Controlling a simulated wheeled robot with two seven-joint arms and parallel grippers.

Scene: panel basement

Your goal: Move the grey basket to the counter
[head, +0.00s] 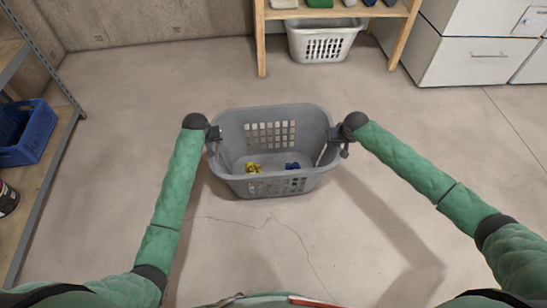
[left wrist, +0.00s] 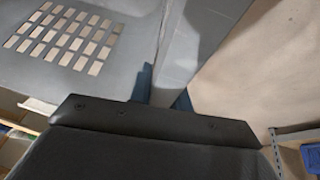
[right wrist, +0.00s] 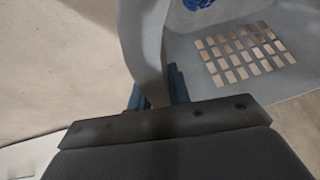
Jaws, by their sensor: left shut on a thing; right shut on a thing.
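The grey basket (head: 272,184) is in the middle of the head view, held between my two arms and roughly level. A yellow item (head: 253,168) and a blue item (head: 292,166) lie inside it. My left gripper (head: 213,134) is shut on the basket's left rim. My right gripper (head: 334,134) is shut on its right rim. The left wrist view shows the basket's wall (left wrist: 110,25) with slots and its rim between the fingers (left wrist: 166,92). The right wrist view shows the other rim between the fingers (right wrist: 158,88). I cannot make out the counter for certain.
A wooden shelf (head: 335,12) with a white basket (head: 322,42) under it stands at the back. White drawer cabinets (head: 475,60) are at the back right. A metal shelf with a blue crate (head: 28,135) is at the left. The floor around the basket is clear.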

